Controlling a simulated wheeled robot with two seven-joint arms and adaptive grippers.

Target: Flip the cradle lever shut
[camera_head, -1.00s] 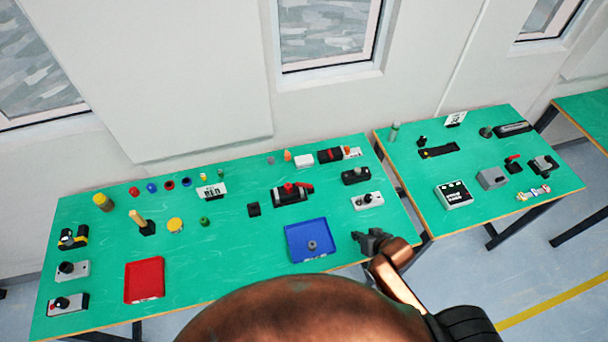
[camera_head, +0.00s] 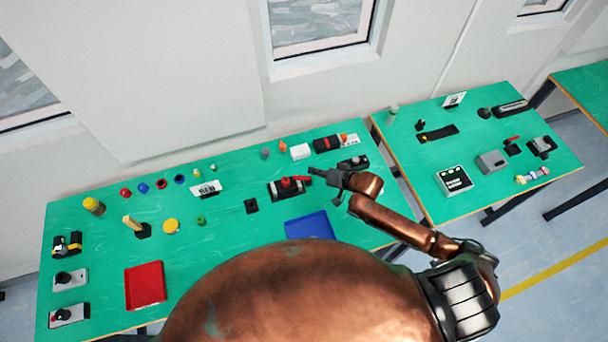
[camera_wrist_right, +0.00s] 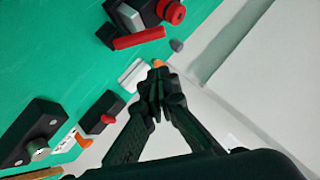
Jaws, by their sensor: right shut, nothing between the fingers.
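In the head view the lever (camera_head: 300,179) ends close to my right gripper (camera_head: 314,171). My right gripper is shut and empty above the table, and its fingertips (camera_wrist_right: 158,66) appear apart from the lever. Whether they touch is hard to tell in the head view. My left gripper is not in view.
A white block (camera_head: 300,151) and a black-and-red device (camera_head: 327,144) stand behind the cradle. A black block (camera_head: 251,206) is to its left. A blue tray (camera_head: 307,224) lies in front, partly hidden by my body. A red tray (camera_head: 145,285) is at front left.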

